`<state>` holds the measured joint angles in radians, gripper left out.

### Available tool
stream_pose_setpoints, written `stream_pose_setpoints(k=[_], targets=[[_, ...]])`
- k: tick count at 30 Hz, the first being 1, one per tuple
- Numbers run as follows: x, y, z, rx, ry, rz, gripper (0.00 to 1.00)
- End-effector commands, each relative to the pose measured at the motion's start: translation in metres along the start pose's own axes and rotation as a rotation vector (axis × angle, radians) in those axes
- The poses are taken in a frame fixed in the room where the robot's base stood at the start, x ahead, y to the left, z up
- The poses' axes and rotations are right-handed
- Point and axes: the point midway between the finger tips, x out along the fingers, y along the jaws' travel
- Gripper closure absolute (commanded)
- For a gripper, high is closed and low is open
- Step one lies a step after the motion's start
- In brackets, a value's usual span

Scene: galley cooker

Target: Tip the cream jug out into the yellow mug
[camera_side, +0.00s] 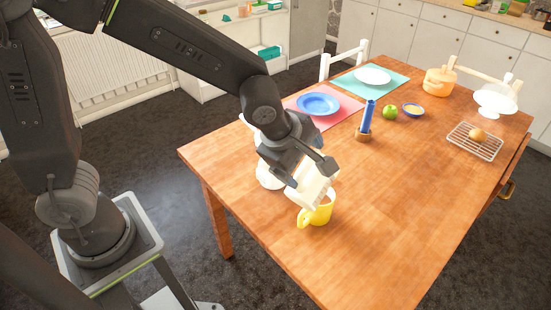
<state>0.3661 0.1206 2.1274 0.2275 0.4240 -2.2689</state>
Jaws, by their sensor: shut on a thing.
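The cream jug (312,189) is tilted steeply, directly above the yellow mug. My gripper (308,173) is shut on the jug and holds it up off the table. The yellow mug (322,215) stands upright on the wooden table near its front left part, with its handle to the left. The jug covers part of the mug's opening. The inside of the mug, any flow from the jug and whether the two touch cannot be made out.
A white object (267,179) stands partly hidden behind my gripper. Further back are a blue plate (318,104), a blue cylinder (367,116) on a wooden base, a green apple (390,112) and a wire rack (474,142). The table right of the mug is clear.

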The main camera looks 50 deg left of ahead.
Motion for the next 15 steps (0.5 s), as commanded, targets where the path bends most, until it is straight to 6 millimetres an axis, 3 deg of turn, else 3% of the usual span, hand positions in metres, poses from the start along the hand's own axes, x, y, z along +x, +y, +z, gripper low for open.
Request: stream_pose_setpoints(k=[15], targets=[[0.015,0.003,-0.031,0.274,-0.141,-0.049,0.48]])
